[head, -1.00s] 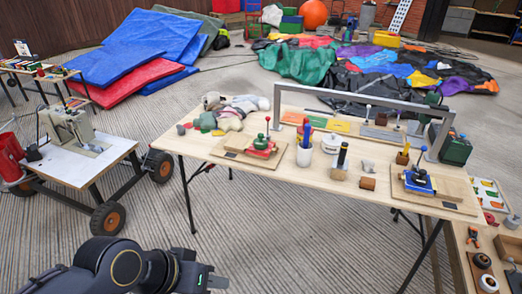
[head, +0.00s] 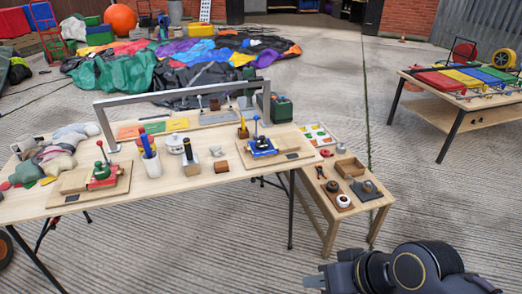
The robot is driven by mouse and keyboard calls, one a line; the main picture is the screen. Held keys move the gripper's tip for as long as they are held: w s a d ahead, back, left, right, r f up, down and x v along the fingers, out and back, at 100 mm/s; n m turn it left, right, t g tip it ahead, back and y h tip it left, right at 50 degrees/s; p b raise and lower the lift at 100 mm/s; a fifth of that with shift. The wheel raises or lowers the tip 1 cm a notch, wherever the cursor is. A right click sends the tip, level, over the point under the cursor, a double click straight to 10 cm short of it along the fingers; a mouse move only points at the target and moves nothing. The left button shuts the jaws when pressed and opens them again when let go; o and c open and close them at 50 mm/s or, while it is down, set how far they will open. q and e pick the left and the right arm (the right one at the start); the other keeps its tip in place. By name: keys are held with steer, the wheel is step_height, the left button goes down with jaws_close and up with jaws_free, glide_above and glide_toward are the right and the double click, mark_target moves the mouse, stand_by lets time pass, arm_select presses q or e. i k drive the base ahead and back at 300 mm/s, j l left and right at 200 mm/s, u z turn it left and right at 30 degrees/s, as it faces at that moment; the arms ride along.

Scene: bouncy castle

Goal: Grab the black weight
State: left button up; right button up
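I cannot clearly single out the black weight. On the low wooden side table, small dark round items stand near the front: a dark knob-like piece (head: 332,186), a white-and-dark round piece (head: 343,200) and a greyish piece (head: 368,186) on a dark plate. Any of these could be it, but they are too small to tell. My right gripper (head: 314,282) is at the bottom edge, in front of and below the side table, apart from everything. Its fingers are too small and dark to read. My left gripper is out of view.
Another table (head: 445,105) stands right; open floor lies between.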

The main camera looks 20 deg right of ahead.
mark_target(262, 145)
steer(key=i+z, duration=0.1)
steer(key=i, duration=0.8)
steer(key=i+j, duration=0.15)
steer(key=i, duration=0.8)
steer(key=l+z, duration=0.05)
